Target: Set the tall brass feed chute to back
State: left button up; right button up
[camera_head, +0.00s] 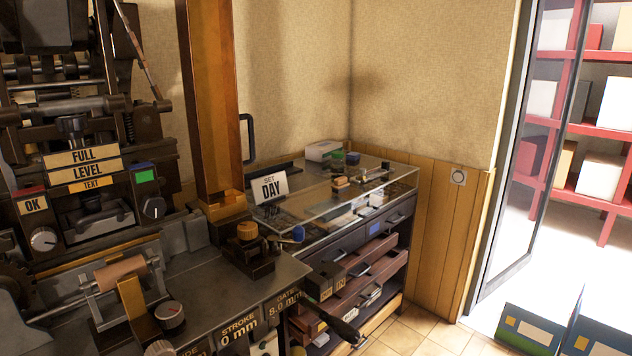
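The tall brass feed chute (212,100) stands upright left of the picture's middle, and its top runs out of the frame. Its foot meets a brass block (228,208) at the back edge of the press bench. A dark D-shaped handle (251,138) shows at the chute's right side. I cannot tell from this view which setting the chute stands in. Neither of my grippers shows in the head view.
The dark press (85,110) with dials and label plates fills the left. A black-handled lever (338,325) sticks out in front. Open floor (420,330) lies at the lower right.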

aim_at(205, 32)
jog(key=i+l+u, duration=0.1)
jog(key=u, duration=0.3)
jog(key=i+l+u, duration=0.1)
jog(key=l+u, duration=0.15)
jog(key=u, duration=0.15)
jog(key=l+u, duration=0.2)
jog(key=u, duration=0.15)
jog(key=l+u, duration=0.25)
jog(key=u, duration=0.15)
jog(key=l+u, duration=0.1)
jog(key=l, duration=0.55)
jog(key=l+u, duration=0.15)
jog(key=l, duration=0.5)
jog(key=k+l+u, duration=0.1)
jog(key=l, duration=0.55)
jog(key=k+l+u, duration=0.1)
jog(key=l, duration=0.55)
